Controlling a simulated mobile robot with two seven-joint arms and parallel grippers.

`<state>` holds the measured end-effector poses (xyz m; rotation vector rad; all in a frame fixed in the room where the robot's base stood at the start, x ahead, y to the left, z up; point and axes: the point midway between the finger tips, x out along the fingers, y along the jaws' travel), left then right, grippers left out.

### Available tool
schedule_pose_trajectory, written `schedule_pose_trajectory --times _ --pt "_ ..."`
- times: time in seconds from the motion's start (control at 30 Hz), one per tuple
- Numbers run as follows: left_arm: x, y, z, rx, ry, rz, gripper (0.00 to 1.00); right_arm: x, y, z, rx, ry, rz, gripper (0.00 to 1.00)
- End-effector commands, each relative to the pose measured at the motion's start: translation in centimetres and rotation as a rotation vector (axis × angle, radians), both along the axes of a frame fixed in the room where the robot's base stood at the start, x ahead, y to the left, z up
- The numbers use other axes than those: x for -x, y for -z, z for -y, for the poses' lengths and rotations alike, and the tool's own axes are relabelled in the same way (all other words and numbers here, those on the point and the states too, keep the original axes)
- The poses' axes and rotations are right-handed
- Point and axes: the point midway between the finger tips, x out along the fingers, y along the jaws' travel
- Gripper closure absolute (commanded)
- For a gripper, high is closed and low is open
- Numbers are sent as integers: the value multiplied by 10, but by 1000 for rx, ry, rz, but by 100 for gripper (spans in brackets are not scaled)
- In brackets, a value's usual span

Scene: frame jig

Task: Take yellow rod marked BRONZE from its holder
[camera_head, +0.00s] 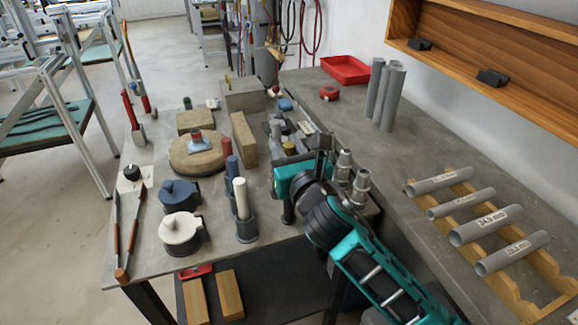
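A pale cream-yellow rod (241,199) stands upright in a dark grey cylindrical holder (246,230) near the front of the left table. It is the only large yellowish rod I see; no marking is readable. A blue rod (233,172) and a red rod (227,147) stand in a row behind it. My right gripper (322,160), with its teal arm coming from the bottom right, is to the right of the rod and apart from it. Its dark fingers are partly hidden and blend with parts behind, so their opening is unclear. My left gripper is out of view.
A white round pot (181,231) and a blue-grey one (179,194) stand left of the rod. Metal fittings (360,186) stand close to my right gripper. Grey tubes lie on a wooden rack (535,292) at right. A red tray (346,70) lies at the back.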

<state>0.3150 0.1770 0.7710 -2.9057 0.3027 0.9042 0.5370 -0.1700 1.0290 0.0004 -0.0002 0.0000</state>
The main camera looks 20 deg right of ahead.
Motion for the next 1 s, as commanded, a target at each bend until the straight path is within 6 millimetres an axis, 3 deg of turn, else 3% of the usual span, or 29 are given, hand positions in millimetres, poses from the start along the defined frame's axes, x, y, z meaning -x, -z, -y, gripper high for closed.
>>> schedule_pose_trajectory --times 0.27,0.57,1.0 --pt "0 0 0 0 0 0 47 0 0 0 0 0 0 100" --pt "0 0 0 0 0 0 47 0 -6 1 2 1 3 100" --pt "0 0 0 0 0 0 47 0 -86 0 1 -1 5 100"
